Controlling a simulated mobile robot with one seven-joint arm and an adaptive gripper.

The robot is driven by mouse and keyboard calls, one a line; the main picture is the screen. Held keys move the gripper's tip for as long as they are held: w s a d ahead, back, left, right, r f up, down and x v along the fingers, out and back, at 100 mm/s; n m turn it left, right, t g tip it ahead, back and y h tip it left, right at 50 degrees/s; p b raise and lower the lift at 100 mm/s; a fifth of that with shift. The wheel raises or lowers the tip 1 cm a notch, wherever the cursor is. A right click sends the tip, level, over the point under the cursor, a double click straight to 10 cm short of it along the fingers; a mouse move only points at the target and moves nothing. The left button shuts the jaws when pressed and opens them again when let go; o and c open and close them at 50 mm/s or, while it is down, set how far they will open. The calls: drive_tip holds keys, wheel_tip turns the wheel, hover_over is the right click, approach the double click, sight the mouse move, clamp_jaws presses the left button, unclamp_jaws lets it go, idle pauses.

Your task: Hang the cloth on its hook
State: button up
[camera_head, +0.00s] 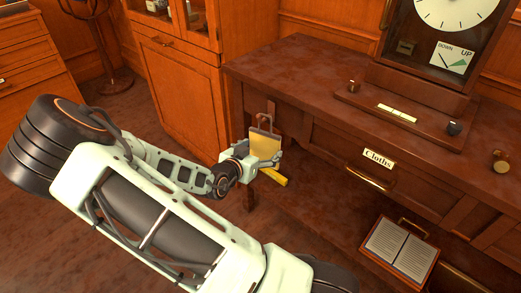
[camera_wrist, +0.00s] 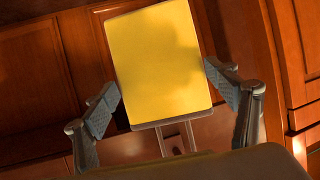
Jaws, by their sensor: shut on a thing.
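The yellow cloth (camera_head: 264,143) is a flat panel beside the left front of the desk. My gripper (camera_head: 265,161) is shut on it, and a yellow strip (camera_head: 273,177) shows just below the fingers. In the wrist view the cloth (camera_wrist: 158,55) lies between my gripper's two fingers (camera_wrist: 168,97), slightly tilted. A thin loop or bracket (camera_head: 265,118) shows at the cloth's top edge in the head view. A similar frame (camera_wrist: 178,136) shows at its lower edge in the wrist view. I cannot tell which part is the hook, or whether the cloth touches it.
The dark desk (camera_head: 310,70) carries a clock case (camera_head: 425,50). A drawer labelled "Cloths" (camera_head: 377,158) is in its front. An open book (camera_head: 399,243) lies low at the right. A wooden cabinet (camera_head: 178,85) stands behind my arm. Floor shows at left.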

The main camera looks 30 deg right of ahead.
idle(0.3)
drive_tip(key=o, duration=1.1)
drive_tip(key=shift+a, duration=0.1)
